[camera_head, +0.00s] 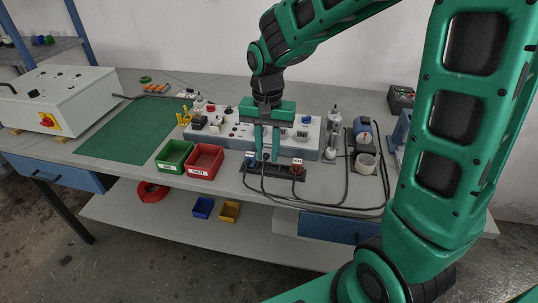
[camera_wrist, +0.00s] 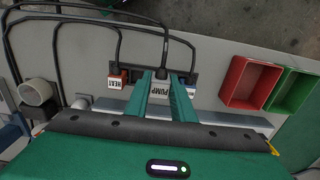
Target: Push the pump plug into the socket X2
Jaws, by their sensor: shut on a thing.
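My gripper (camera_head: 267,158) points down over the dark plug holder (camera_head: 272,172) at the front of the bench. In the wrist view its two green fingers (camera_wrist: 161,77) are closed on the sides of the grey plug marked PUMP (camera_wrist: 160,88). A black cable runs from this plug. I cannot tell whether it still sits in the holder. The plug marked HEAT (camera_wrist: 117,82), with a red part, stands beside it; another plug (camera_head: 250,156) stands on the other side. The long grey unit (camera_head: 310,146) with sockets lies behind the gripper; no X2 label is readable.
A red bin (camera_head: 205,161) and a green bin (camera_head: 174,155) stand left of the holder. Black cables (camera_head: 340,207) loop across the bench front on the right. A pump-like device (camera_head: 363,135) stands at the right. The green mat (camera_head: 125,132) is clear.

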